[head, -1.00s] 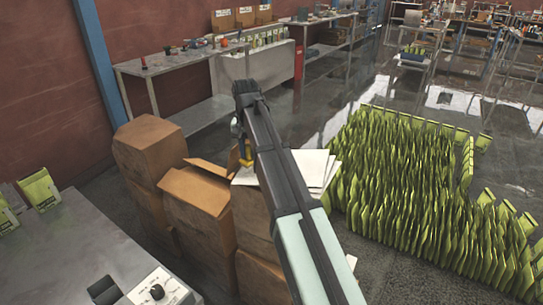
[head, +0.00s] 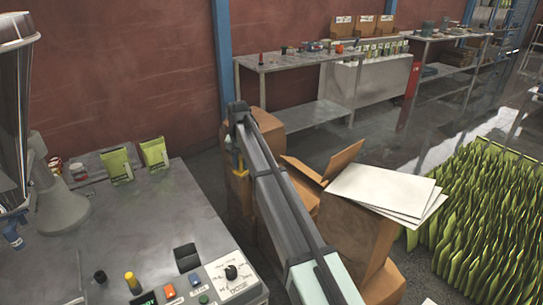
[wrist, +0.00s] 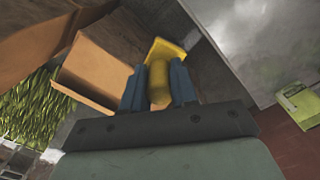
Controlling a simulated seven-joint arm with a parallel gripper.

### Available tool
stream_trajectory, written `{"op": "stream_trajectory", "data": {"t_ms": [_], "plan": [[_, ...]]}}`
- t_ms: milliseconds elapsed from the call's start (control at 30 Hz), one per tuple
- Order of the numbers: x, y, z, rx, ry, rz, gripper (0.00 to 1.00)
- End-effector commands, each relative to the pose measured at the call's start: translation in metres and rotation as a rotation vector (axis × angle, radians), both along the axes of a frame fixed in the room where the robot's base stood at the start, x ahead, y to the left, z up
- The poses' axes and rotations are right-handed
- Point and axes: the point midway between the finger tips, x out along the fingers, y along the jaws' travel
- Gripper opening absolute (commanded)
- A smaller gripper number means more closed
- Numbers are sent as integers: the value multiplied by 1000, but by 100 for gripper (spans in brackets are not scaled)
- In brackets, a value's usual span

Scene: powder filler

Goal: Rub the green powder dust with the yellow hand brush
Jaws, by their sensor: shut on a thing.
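My gripper (wrist: 158,82) is shut on the yellow hand brush (wrist: 164,50). The brush's rounded handle sits between the blue fingers and its wider yellow head reaches beyond them. In the head view, my gripper (head: 239,158) hangs below the end of my arm, over the gap between the metal worktop and the boxes; a bit of the yellow brush (head: 240,172) shows there. The brush touches no surface that I can make out. I cannot make out any green powder dust in either view.
The grey metal worktop (head: 150,215) at left carries a filler machine (head: 60,205), two green pouches (head: 117,165) and a control panel (head: 235,272). Cardboard boxes (head: 345,235) with white sheets (head: 385,190) stand right of my arm. Many green pouches (head: 490,205) cover the floor at right.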

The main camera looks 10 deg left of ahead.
Motion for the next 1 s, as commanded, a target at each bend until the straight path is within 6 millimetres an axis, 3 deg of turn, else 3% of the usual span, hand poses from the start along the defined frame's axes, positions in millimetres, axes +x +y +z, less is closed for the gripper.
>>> {"op": "stream_trajectory", "data": {"t_ms": [33,100,400,667,1000], "plan": [[-7,21,-8,0,1,34,0],[-17,46,-18,-1,2,79,0],[-71,143,-61,0,1,280,0],[-131,219,-101,-1,1,458,0],[-222,304,-154,0,1,692,0]]}}
